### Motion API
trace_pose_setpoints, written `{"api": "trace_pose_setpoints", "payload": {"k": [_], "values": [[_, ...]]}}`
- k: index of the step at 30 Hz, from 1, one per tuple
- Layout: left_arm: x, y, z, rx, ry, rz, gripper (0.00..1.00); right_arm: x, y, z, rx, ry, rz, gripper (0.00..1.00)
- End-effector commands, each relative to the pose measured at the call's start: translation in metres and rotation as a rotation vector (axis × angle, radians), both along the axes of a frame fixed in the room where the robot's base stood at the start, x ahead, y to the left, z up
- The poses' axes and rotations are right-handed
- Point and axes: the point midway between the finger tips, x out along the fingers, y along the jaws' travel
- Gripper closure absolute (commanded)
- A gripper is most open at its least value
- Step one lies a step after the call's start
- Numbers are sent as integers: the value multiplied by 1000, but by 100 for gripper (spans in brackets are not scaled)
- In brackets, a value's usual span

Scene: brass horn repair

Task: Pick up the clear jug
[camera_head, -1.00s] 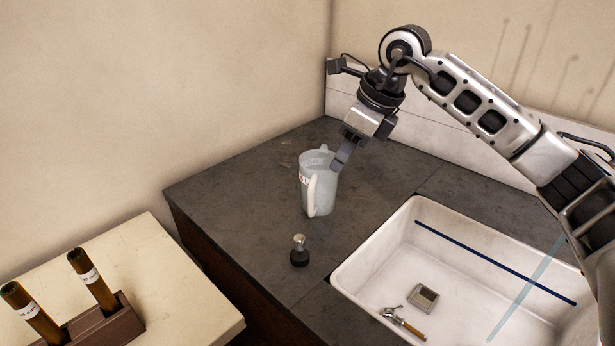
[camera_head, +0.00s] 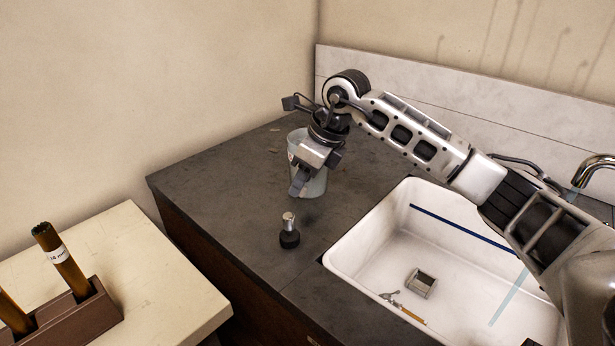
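The clear jug (camera_head: 318,184) stands upright on the dark counter, behind and partly hidden by my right gripper. Its handle is hidden by the gripper. My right gripper (camera_head: 300,182) comes down from the right in front of the jug, with its fingertips over the jug's near side. Whether the fingers touch or enclose the handle cannot be told, nor how far apart they are. My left gripper does not show.
A small dark-based tool with a metal top (camera_head: 289,232) stands on the counter (camera_head: 215,185) in front of the jug. A white sink (camera_head: 375,235) is to the right, holding small items. A cream table (camera_head: 150,265) with brown tubes in a rack (camera_head: 85,318) is at the lower left.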

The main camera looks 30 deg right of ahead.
Motion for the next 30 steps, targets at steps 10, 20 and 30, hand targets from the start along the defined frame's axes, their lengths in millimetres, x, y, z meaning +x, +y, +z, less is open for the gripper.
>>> {"api": "trace_pose_setpoints", "payload": {"k": [10,20,30], "values": [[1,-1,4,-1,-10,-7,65,2,1,-4,0,-1,0,87],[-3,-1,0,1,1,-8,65,2,1,-3,0,-3,-1,100],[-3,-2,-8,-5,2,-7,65,3,1,21,0,-9,0,100]]}}
